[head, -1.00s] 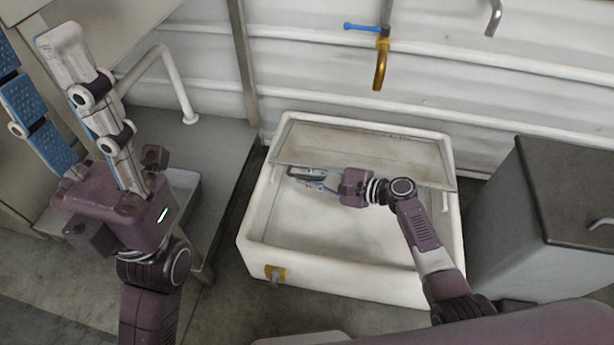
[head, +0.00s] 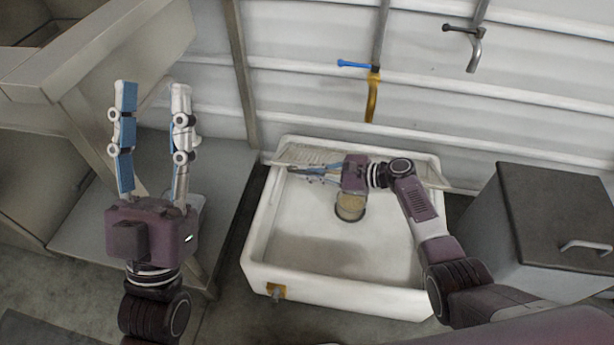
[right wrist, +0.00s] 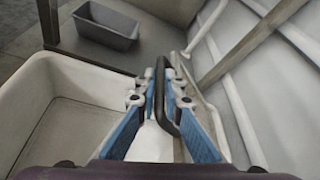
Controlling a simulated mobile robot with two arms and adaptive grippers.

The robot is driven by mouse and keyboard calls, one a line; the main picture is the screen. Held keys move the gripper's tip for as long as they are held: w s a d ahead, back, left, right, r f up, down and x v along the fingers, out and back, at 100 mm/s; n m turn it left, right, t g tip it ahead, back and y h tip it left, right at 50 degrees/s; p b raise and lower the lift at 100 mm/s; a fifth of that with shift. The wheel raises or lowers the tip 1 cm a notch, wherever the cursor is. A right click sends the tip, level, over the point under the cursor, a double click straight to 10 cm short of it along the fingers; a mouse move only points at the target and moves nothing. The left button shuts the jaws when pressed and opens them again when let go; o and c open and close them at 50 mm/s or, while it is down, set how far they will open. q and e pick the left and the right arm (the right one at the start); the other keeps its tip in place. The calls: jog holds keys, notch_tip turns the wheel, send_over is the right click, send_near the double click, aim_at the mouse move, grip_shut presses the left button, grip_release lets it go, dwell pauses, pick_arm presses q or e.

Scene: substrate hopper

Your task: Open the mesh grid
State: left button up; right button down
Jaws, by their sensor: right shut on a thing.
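The mesh grid (head: 300,154) is a pale panel along the back of the white basin (head: 262,245), raised and seen at a steep, narrow angle. My right gripper (head: 305,172) reaches over the basin to it. In the right wrist view the right gripper (right wrist: 166,78) has its blue-padded fingers closed around a dark bar handle (right wrist: 171,115) at the grid's edge. My left gripper (head: 153,88) is up at the left, open and empty, its fingers pointing up and apart. My right arm and hand hide part of the grid.
A brass tap with a blue lever (head: 373,98) hangs above the basin. A grey lidded bin (head: 555,225) stands at the right. A grey bench (head: 75,80) is at the left, near my left arm.

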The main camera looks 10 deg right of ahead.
pick_arm(q)
jog(key=shift+w+d+f+g+y+p, duration=0.15)
jog(key=shift+w+f+g+y, duration=0.1)
jog(key=shift+w+f+g, duration=0.45)
jog(key=shift+w+d+f+g+y+p, duration=0.15)
jog(key=shift+w+f+g+y, duration=0.2)
jog(key=shift+w+f, duration=0.5)
jog(key=shift+a, duration=0.1)
